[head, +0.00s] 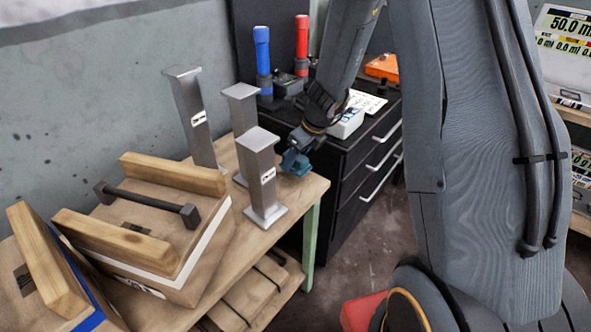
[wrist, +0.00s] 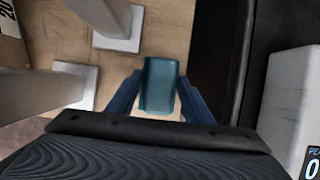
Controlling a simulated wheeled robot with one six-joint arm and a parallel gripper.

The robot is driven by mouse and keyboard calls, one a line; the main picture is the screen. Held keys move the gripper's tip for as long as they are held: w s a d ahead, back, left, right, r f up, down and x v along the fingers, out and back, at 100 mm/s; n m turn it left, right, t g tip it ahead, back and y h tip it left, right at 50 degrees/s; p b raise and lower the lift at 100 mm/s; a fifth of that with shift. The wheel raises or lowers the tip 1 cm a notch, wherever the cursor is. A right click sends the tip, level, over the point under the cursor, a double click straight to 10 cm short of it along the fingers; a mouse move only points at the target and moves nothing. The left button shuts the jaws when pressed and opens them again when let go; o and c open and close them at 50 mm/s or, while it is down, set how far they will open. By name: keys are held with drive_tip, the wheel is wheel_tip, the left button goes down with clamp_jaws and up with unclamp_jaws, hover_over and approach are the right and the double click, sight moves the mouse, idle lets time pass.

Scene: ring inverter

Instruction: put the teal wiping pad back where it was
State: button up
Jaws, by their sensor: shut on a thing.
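The teal wiping pad (wrist: 159,85) is a small block between the fingers of my gripper (wrist: 160,95) in the wrist view. My gripper is shut on it. In the head view my gripper (head: 293,158) holds the pad (head: 297,167) at the right end of the wooden table (head: 226,262), close to the metal posts. I cannot tell whether the pad touches the table top or hangs just above it.
Metal posts on square feet, such as the front one (head: 262,180), stand just left of my gripper. Wooden blocks (head: 150,235) fill the table's left part. A black drawer cabinet (head: 362,165) with blue (head: 262,60) and red (head: 302,45) torches stands behind, right of the table.

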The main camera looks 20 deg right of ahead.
sight(295, 167)
drive_tip(key=shift+f+b, duration=0.45)
drive_tip(key=shift+f, duration=1.3)
drive_tip(key=shift+f, duration=0.15)
drive_tip(key=o, duration=1.1)
drive_tip(key=shift+r, duration=0.2)
